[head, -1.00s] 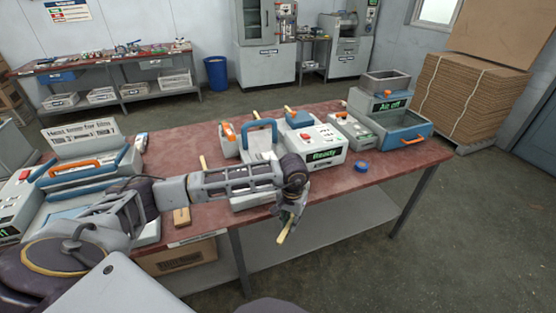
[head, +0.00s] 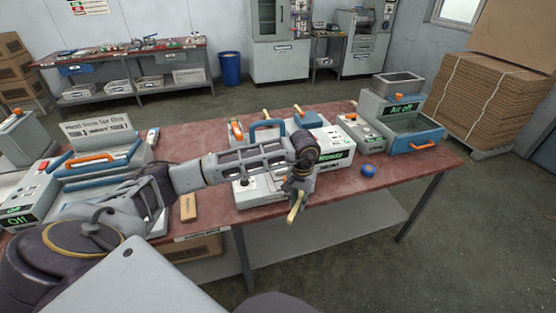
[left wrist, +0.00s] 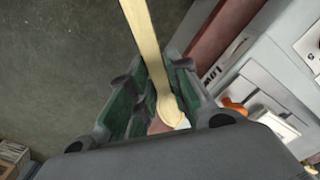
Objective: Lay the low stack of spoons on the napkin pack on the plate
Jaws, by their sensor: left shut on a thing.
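My left gripper (head: 298,190) reaches across the bench from the left and hangs at its front edge, in front of the white box marked Ready. It is shut on the pale wooden spoons (head: 296,210), which stick out below the fingers. In the left wrist view the green-padded fingers (left wrist: 152,105) close around the spoons (left wrist: 142,35); a rounded end lies near the palm and a long handle points away. How many spoons are held cannot be told. I cannot make out the napkin pack or the plate; my left arm covers part of the bench. My right gripper is not in view.
The red bench (head: 345,200) holds a blue-handled press (head: 267,127), a blue tape roll (head: 368,171), an Air off unit (head: 405,125) and an orange-handled heat sealer (head: 95,158). The bench's front right is mostly clear.

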